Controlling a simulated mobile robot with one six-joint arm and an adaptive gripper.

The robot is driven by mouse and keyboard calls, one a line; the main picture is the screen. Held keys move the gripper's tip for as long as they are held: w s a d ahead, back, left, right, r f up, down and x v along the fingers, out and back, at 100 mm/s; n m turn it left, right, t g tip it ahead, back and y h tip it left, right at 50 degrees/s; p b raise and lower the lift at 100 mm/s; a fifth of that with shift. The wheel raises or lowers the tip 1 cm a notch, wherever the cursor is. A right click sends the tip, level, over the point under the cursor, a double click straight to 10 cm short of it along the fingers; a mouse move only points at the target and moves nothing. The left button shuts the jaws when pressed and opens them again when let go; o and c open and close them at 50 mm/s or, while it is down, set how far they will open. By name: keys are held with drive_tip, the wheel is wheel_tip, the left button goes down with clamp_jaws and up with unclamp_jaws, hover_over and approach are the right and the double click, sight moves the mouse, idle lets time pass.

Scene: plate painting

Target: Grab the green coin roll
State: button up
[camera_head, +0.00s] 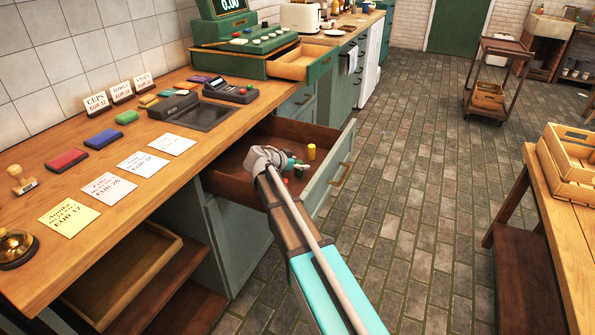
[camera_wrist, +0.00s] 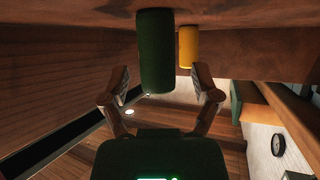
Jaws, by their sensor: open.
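The green coin roll (camera_wrist: 155,50) is a dark green cylinder in the upper middle of the wrist view, which looks upside down. My gripper (camera_wrist: 162,84) is open, with one finger on each side of the roll's free end. I see no firm contact between the fingers and the roll. A yellow roll (camera_wrist: 188,46) stands beside it, to the right. In the head view my arm reaches into the open drawer (camera_head: 345,165), where the yellow roll (camera_head: 311,151) shows.
The drawer's walls stand close around my gripper. The wooden counter (camera_head: 150,190) above it holds cards, ink pads and a card terminal (camera_head: 231,89). The till's upper drawer (camera_head: 303,62) is also open. A side table (camera_head: 565,215) with a crate stands right; the floor between is clear.

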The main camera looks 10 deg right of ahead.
idle(0.4)
clamp_jaws()
